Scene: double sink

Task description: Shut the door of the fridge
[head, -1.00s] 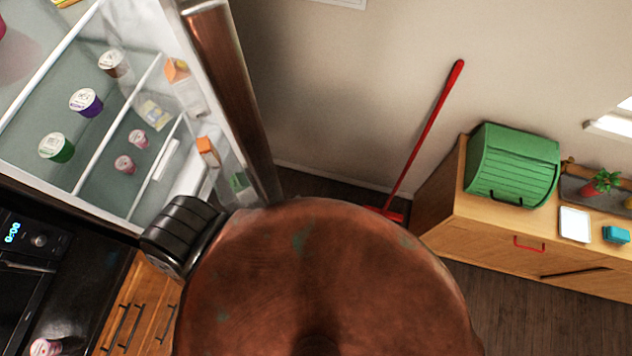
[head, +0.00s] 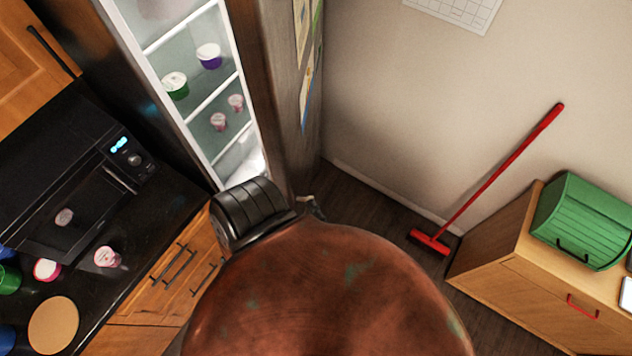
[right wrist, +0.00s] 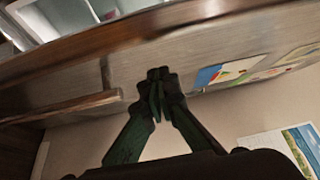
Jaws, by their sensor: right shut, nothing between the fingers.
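The fridge (head: 185,70) stands at the upper left in the head view, its lit shelves still showing through a narrowed opening. Its door (head: 283,110) is partly open, and its outer face carries papers. The door (right wrist: 225,50) also crosses the right wrist view, with a long handle (right wrist: 60,108) on it. My right gripper (right wrist: 158,78) is shut and empty, with its fingertips at the door's outer face; whether they touch cannot be told. In the head view only a bit of the right gripper (head: 312,207) shows beside the door's bottom. My left gripper is not in view.
Several cups stand on the fridge shelves. A black microwave (head: 80,180) sits on the dark counter at left. A red broom (head: 490,185) leans on the wall at right, near a wooden cabinet (head: 530,285) with a green bread box (head: 585,220). The floor between is clear.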

